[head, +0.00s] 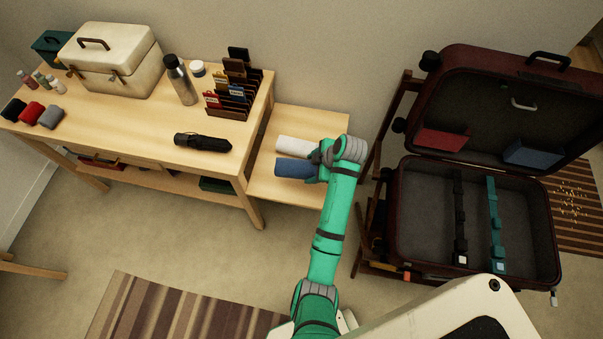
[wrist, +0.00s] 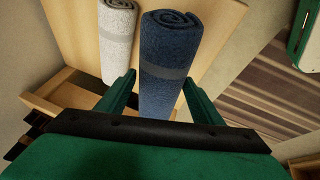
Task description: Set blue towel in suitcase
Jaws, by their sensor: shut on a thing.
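The blue towel (head: 292,168) is a rolled cylinder with a grey band, at the low wooden side table. In the wrist view the blue towel (wrist: 167,65) lies between the two fingers of my gripper (wrist: 160,90), which is shut on it. In the head view my gripper (head: 318,168) is partly hidden by my green arm, and the towel's right end is hidden too. The suitcase (head: 402,225) is dark red and stands open on a wooden rack at the right. Its main compartment holds only a black strap and a teal strap.
A white rolled towel (head: 294,146) lies beside the blue one; it also shows in the wrist view (wrist: 117,45). The side table (head: 318,118) adjoins a larger table (head: 140,118) with a case, bottle, umbrella and card rack. The raised suitcase lid (head: 470,90) has red and blue pockets.

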